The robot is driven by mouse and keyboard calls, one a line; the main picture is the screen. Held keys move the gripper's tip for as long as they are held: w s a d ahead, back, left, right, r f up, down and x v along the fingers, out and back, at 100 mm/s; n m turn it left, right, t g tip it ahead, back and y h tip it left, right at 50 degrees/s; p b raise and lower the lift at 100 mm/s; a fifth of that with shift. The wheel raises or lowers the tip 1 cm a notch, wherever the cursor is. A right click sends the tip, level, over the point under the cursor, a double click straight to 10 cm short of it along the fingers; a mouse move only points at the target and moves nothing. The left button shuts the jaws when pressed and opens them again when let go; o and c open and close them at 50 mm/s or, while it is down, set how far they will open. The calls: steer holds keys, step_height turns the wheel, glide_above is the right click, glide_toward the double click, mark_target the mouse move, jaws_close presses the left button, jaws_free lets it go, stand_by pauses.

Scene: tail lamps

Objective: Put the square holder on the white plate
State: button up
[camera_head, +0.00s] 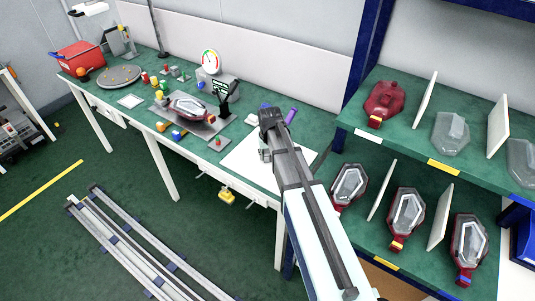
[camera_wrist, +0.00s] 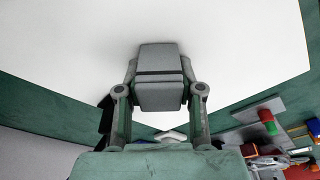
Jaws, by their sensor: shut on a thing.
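The square holder (camera_wrist: 158,96) is a grey block with a dark line across it, seen in the wrist view. My gripper (camera_wrist: 159,72) is shut on it, with one finger at each side. The white plate (camera_wrist: 60,50) lies behind and around the holder in that view; I cannot tell whether the holder touches it. In the head view the white plate (camera_head: 245,161) is a large white sheet at the bench's right end. My gripper (camera_head: 266,142) is over its upper part there, and the arm hides some of it. The holder is not clear in the head view.
The green bench (camera_head: 195,158) carries a lamp on a grey fixture (camera_head: 190,106), a gauge (camera_head: 210,61), small coloured parts and a purple item (camera_head: 291,115) near the plate. Shelves (camera_head: 415,148) with red and clear lamps and upright white dividers stand close on the right.

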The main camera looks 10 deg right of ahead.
mark_target(269, 153)
steer(key=shift+f, duration=0.1)
steer(key=o, duration=1)
steer(key=shift+c, duration=0.2)
steer(key=r, duration=0.4)
steer(key=s+r+b, duration=0.1)
steer(key=r, duration=0.3)
steer(key=s+r+b, duration=0.1)
steer(key=r, duration=0.3)
